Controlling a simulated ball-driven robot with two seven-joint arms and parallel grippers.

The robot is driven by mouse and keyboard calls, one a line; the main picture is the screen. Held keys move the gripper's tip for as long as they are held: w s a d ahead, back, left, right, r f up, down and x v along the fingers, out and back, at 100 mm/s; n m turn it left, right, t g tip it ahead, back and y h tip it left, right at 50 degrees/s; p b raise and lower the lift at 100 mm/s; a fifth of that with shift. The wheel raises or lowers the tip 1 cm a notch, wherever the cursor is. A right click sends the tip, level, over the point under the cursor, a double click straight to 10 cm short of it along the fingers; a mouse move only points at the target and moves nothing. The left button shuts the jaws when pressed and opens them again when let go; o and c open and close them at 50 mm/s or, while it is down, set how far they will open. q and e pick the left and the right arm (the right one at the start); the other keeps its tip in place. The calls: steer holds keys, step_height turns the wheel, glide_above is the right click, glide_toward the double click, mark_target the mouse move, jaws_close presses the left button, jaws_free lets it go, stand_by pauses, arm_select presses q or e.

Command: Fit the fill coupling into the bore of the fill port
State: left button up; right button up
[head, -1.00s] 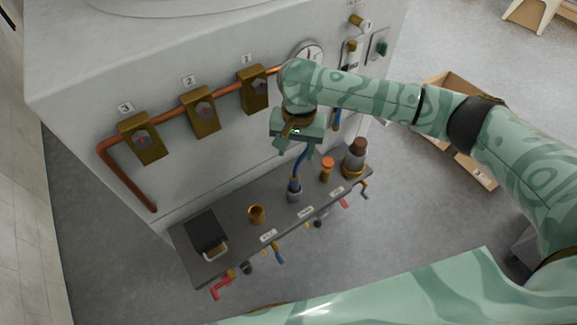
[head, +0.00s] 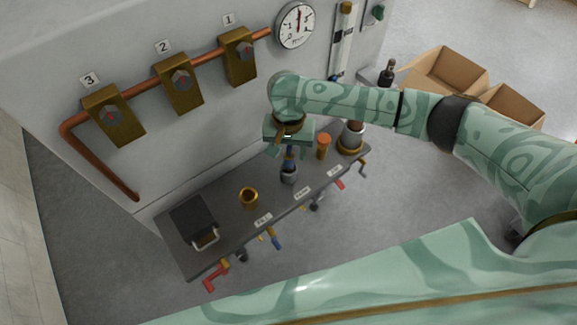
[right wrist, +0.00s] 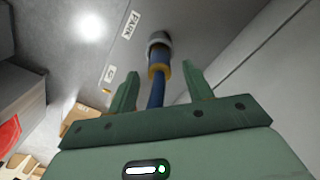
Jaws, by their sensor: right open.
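The fill coupling (head: 289,164), a blue piece with a brass collar, stands upright in a grey holder (head: 289,176) by the PARK label. The fill port (head: 249,197) is a brass ring with an open dark bore, left of it by the FILL label. My right gripper (head: 288,152) is open just above the coupling and hides its top in the head view. In the right wrist view the coupling (right wrist: 159,70) and its blue hose (right wrist: 155,95) show between the two spread fingers. I cannot tell whether either finger touches it. My left gripper is not in view.
An orange-capped fitting (head: 323,146) and a larger grey-and-brass fitting (head: 351,137) stand right of the coupling. A black box (head: 195,219) sits at the shelf's left end. Coloured levers (head: 271,238) stick out along the front edge. Brass valves (head: 179,85) line the wall pipe.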

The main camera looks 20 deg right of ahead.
mark_target(289, 166)
step_height(289, 166, down, 4)
steer(key=shift+r+b, duration=0.1)
steer(key=shift+b, duration=0.65)
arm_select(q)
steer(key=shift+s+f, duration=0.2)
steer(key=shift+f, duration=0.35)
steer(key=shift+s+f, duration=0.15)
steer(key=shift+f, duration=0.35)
arm_select(e)
steer(key=shift+s+r, duration=0.1)
steer(key=shift+r, duration=0.05)
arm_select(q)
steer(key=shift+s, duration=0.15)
arm_select(e)
jaws_close()
